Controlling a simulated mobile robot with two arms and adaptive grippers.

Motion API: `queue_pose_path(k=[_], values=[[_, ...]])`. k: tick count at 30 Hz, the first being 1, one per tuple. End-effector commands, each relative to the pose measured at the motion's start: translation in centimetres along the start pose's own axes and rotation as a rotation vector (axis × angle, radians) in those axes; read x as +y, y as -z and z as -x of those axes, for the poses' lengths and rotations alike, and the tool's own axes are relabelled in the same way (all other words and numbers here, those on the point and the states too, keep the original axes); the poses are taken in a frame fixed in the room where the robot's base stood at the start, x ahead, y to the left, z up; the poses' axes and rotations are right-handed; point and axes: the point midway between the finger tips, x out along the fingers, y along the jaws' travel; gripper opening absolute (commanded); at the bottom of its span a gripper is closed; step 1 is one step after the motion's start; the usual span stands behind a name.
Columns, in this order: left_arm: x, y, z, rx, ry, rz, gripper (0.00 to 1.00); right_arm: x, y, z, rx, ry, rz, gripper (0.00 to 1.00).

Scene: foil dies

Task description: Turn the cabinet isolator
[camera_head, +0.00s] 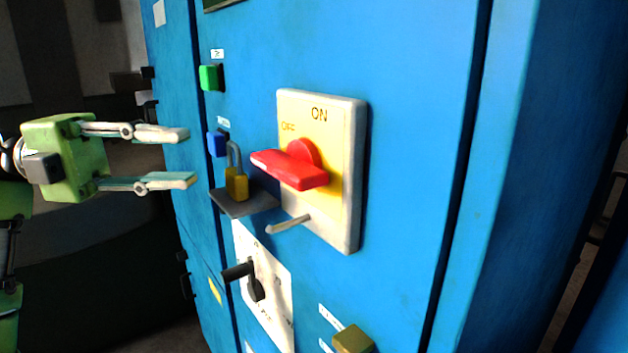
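The isolator on the blue cabinet (410,120) has a yellow plate with a pale edge (338,205), marked ON at the top and OFF to the upper left. Its red handle (290,169) sticks out from the plate, its long grip lying roughly level and reaching left. My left gripper (190,157) is open and empty, to the left of the handle and apart from it. Its two fingers point right, one above the other. My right gripper is not in view.
A yellow padlock (236,184) stands on a small dark shelf (244,203) left of the handle. A metal peg (288,224) juts out below the plate. A black lever (250,278), a green button (210,77), a blue button (217,143) and a brass block (352,340) also protrude.

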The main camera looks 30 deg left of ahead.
Motion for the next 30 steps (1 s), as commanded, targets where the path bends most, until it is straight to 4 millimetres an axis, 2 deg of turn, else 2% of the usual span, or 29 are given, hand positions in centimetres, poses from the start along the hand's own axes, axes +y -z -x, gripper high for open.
queue_pose_path(k=[5, 13, 21, 25, 30], values=[[0.2, 0.7, -1.6, 0.003, -0.039, -0.014, 0.26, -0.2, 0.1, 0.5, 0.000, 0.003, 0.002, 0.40], [0.1, 0.7, -7.1, 0.005, -0.038, -0.012, 0.26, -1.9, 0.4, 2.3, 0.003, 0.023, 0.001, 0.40], [0.3, 0.7, -12.0, 0.005, -0.034, -0.012, 0.26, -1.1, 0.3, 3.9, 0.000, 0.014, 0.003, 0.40], [0.5, 0.7, -13.4, 0.004, -0.033, -0.012, 0.26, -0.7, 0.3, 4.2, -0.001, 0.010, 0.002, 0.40], [0.6, 0.7, -14.0, 0.003, -0.031, -0.012, 0.26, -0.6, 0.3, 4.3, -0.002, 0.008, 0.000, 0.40]])
